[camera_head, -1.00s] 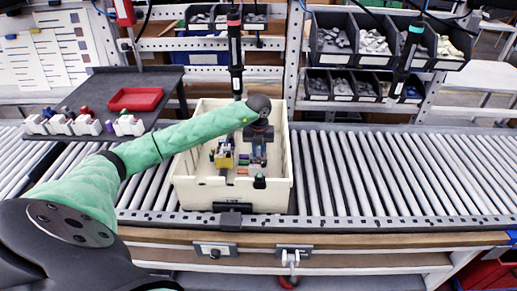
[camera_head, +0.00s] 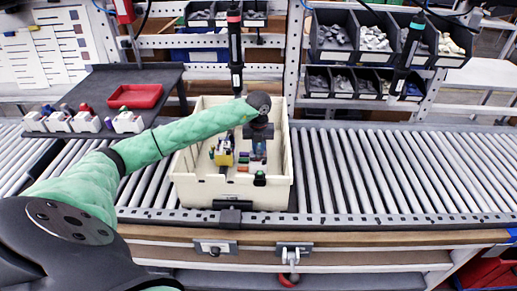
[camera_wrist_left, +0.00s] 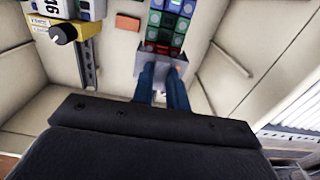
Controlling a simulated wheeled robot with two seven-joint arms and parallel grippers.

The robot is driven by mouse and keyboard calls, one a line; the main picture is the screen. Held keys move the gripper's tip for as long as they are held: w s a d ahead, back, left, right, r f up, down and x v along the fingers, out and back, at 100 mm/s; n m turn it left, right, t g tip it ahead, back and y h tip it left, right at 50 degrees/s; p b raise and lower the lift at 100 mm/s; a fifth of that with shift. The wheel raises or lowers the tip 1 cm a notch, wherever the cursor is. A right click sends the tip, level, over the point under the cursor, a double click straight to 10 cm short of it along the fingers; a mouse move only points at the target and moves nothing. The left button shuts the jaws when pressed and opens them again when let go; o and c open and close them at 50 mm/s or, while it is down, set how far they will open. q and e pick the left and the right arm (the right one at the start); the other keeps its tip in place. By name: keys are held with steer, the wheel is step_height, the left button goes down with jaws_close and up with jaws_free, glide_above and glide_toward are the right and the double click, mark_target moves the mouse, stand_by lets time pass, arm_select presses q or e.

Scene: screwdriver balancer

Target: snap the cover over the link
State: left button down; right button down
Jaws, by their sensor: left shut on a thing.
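My left gripper (camera_head: 258,151) reaches down into the cream crate (camera_head: 235,193), on its right half. In the left wrist view, its bluish fingers (camera_wrist_left: 164,84) are shut on a small grey piece (camera_wrist_left: 149,62), which may be the cover. I cannot make out the link for certain. A yellow device (camera_head: 223,155) stands to the left in the crate. My right gripper is not in view.
The crate rests on a roller conveyor (camera_head: 400,170), which is clear to the right. A dark table (camera_head: 110,85) at left holds a red tray (camera_head: 135,96) and several small white holders (camera_head: 86,122). A hanging screwdriver (camera_head: 235,45) is behind the crate. Part bins (camera_head: 360,45) stand at back right.

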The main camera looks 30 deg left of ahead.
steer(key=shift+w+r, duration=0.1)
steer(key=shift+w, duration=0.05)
arm_select(q)
steer(key=shift+f+b, duration=0.6)
steer(key=shift+f, duration=0.15)
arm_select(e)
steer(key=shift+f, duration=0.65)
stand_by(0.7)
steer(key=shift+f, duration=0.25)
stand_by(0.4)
arm_select(q)
steer(key=c, duration=1.3)
jaws_free()
step_height(320, 180, up, 6)
steer(key=b, duration=0.3)
steer(key=shift+r, duration=0.85)
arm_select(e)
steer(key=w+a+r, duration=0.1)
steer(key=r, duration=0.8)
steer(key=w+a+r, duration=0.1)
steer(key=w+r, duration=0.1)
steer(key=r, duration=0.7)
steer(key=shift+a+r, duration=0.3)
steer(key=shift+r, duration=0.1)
